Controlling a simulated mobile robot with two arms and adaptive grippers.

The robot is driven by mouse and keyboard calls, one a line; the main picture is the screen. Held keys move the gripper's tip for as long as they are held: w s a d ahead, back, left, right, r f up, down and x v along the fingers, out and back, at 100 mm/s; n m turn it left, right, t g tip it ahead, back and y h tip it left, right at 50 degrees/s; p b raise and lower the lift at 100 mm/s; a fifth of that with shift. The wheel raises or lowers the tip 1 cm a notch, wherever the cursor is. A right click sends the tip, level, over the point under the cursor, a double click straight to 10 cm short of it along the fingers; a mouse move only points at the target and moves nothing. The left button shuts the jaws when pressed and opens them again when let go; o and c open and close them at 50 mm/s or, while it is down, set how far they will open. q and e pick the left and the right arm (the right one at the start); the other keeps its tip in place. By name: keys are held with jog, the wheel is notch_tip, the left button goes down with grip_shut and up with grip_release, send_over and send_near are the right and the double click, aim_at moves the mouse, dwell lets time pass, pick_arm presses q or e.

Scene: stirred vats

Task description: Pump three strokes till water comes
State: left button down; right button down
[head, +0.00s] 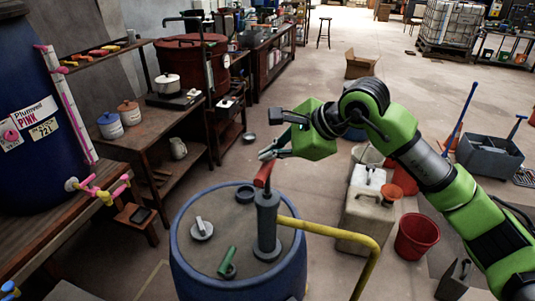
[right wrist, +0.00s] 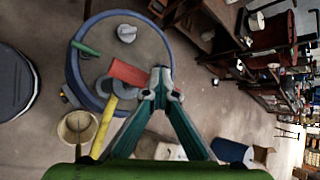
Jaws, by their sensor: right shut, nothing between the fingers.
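A blue drum (head: 290,262) stands at the bottom middle of the head view. A grey hand pump (head: 267,220) rises from its lid, with a red handle (head: 264,174) on top. A yellow pipe (head: 345,235) runs from the pump to the right and bends down. My right gripper (head: 268,155) is shut and empty, just above the handle. In the right wrist view its fingertips (right wrist: 162,82) meet beside the end of the red handle (right wrist: 130,73); I cannot tell if they touch it. No water shows. My left gripper is not in view.
A grey cap (head: 202,229) and a green fitting (head: 228,262) lie on the drum lid. A pale bucket (right wrist: 78,128) stands near the yellow pipe in the wrist view. A jerrycan (head: 368,212) and a red bucket (head: 416,235) stand right. A wooden bench (head: 140,135) is left.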

aim_at(269, 164)
jog(key=shift+s+f+b, duration=0.1)
jog(key=shift+f+b, duration=2.45)
jog(key=shift+f, duration=0.3)
dwell(1.5)
jog(key=shift+w+r+p, duration=0.2)
jog(key=shift+r+p, duration=1.45)
jog(key=shift+r, duration=2.1)
jog(key=shift+r+p, duration=1.35)
jog(key=shift+r, duration=1.65)
